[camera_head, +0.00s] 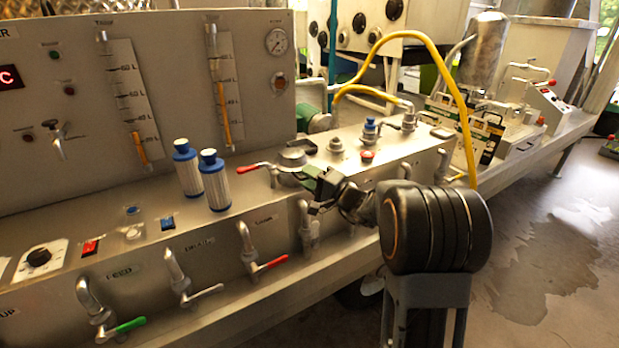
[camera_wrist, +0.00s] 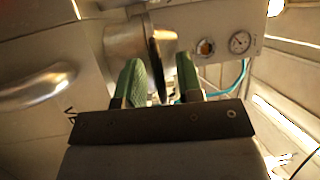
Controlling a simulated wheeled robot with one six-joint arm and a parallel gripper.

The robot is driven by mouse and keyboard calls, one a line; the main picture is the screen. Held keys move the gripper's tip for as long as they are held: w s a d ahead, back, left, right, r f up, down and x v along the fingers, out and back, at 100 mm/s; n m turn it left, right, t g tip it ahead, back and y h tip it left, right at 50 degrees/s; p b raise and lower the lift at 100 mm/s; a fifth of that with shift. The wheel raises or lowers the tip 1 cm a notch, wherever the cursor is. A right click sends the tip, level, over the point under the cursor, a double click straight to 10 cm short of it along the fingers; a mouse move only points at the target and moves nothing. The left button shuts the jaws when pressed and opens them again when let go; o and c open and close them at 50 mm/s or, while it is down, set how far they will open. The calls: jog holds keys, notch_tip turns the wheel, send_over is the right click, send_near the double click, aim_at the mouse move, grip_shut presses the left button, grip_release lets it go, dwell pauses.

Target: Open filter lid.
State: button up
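The metal filter housing with its round lid (camera_head: 293,157) stands on the steel bench in the head view, with a red lever handle (camera_head: 250,168) on its left. My gripper (camera_head: 313,184) is just in front of the housing. In the wrist view, my gripper (camera_wrist: 160,80) has its two green fingers apart. The edge-on dark rim of the lid (camera_wrist: 155,62) lies between them, beside the silver housing (camera_wrist: 124,42). A gap shows between the rim and the right finger. Contact with the left finger cannot be told.
Two blue-capped filter cartridges (camera_head: 214,180) stand left of the housing. Pipe fittings and a red button (camera_head: 367,156) are to its right. A yellow hose (camera_head: 455,85) arches behind my arm. Valves with levers line the bench's front. A pressure gauge (camera_head: 276,41) is on the back panel.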

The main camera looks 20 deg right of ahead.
jog(key=shift+c, duration=0.5)
grip_shut()
jog(key=shift+r, duration=0.15)
